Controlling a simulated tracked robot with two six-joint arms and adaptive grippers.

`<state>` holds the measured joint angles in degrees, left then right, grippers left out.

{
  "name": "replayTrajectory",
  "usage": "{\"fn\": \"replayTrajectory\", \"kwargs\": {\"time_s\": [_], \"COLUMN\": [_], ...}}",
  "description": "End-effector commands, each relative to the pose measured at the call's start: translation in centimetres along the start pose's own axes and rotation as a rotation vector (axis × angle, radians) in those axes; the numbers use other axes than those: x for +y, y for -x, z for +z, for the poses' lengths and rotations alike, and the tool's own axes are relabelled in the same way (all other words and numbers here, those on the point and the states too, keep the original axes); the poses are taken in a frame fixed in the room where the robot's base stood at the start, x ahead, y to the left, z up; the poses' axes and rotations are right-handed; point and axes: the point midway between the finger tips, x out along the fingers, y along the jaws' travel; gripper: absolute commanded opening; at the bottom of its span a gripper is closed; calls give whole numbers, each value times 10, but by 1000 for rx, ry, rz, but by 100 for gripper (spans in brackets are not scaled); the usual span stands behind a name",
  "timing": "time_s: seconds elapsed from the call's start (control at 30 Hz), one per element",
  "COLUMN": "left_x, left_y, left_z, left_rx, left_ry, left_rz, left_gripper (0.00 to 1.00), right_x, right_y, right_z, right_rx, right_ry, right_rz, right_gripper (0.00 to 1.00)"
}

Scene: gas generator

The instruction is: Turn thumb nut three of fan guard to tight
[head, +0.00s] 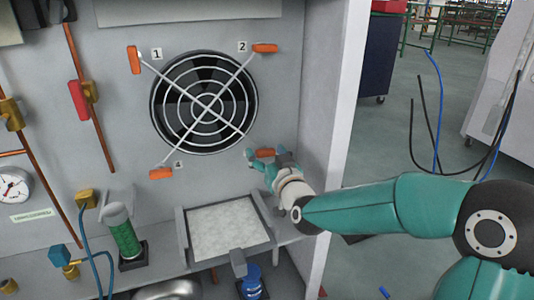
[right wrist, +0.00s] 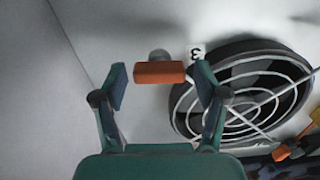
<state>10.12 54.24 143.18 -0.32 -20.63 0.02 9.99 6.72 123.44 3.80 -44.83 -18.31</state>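The round fan guard (head: 204,103) is on the grey panel, with orange thumb nuts at its corners. Thumb nut three (head: 265,153) is at the lower right, its bar about level in the head view. My right gripper (head: 267,158) is open at this nut. In the right wrist view, thumb nut three (right wrist: 158,73) lies between the open fingertips of my right gripper (right wrist: 161,77), with a gap on each side. The label 3 (right wrist: 195,54) shows beside it. My left gripper is not in view.
Thumb nut one (head: 134,60) stands upright; nuts two (head: 265,48) and four (head: 161,174) lie about level. A framed tray (head: 180,232) sticks out below the fan. A green cylinder (head: 125,238), copper pipes and a gauge (head: 12,187) are to the left. The panel's side wall (head: 335,120) is at right.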

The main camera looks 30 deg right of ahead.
Motion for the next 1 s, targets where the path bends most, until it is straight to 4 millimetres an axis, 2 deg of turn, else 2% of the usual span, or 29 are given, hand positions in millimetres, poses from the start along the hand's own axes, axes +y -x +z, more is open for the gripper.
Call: {"fn": "replayTrajectory", "kwargs": {"time_s": [0.03,0.2,0.3,0.67,1.0], "left_x": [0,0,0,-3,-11], "left_y": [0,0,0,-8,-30], "left_z": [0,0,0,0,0], "left_rx": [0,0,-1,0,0], "left_ry": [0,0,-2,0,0], "left_rz": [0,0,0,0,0], "left_gripper": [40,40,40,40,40], "right_x": [0,1,5,2,3], "right_y": [0,0,-1,0,0], "right_z": [0,0,0,1,3], "right_rx": [0,0,0,2,3], "right_ry": [0,0,1,-54,-275], "right_rz": [1,1,2,3,3], "right_gripper": [59,30,17,17,17]}}
